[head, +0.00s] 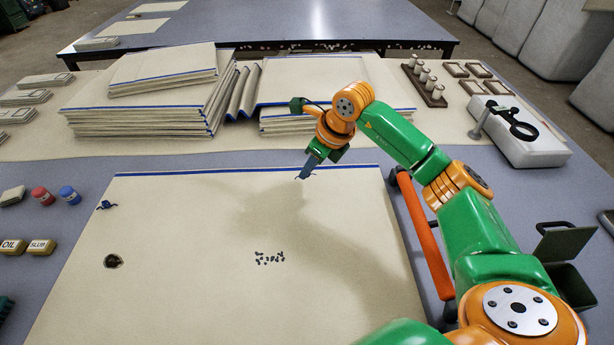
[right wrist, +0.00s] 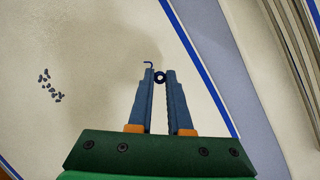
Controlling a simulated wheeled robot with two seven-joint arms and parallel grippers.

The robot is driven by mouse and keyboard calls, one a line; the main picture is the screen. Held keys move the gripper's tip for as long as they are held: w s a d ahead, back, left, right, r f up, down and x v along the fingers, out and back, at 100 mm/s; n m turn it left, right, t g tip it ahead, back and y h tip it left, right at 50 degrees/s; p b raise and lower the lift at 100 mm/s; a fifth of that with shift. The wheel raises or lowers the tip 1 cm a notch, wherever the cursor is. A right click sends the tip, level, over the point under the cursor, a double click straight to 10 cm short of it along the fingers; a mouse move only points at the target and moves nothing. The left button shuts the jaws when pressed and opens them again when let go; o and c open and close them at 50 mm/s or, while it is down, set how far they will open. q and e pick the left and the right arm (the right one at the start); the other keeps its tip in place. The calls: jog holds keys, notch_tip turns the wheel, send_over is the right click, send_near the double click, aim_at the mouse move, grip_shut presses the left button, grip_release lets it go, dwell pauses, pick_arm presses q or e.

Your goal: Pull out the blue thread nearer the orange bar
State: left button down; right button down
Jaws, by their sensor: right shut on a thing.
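The cream cloth (head: 200,250) lies flat with a blue stripe along its far edge. My right gripper (head: 303,177) points down just inside that edge, right of the cloth's middle. In the right wrist view its fingertips (right wrist: 158,74) are shut on a small blue thread (right wrist: 149,64); a curled end sticks out at the left tip and a dark loop sits between the tips. Whether it is clear of the cloth, I cannot tell. Another dark blue thread (head: 106,205) lies at the cloth's left side. The orange bar (head: 425,235) runs along the cloth's right edge. My left gripper is not in view.
Dark specks (head: 269,258) and a dark round spot (head: 113,261) lie on the cloth. Stacks of folded cloth (head: 150,100) stand behind it. A green open bin (head: 570,285) is at the right. Red (head: 42,196) and blue (head: 69,195) spools stand at the left.

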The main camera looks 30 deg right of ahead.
jog(key=s+d+r+p, duration=0.1)
jog(key=s+r+p, duration=0.1)
jog(key=s+r, duration=1.1)
jog(key=shift+r+p, duration=0.35)
jog(key=shift+r, duration=0.05)
jog(key=shift+s, duration=0.1)
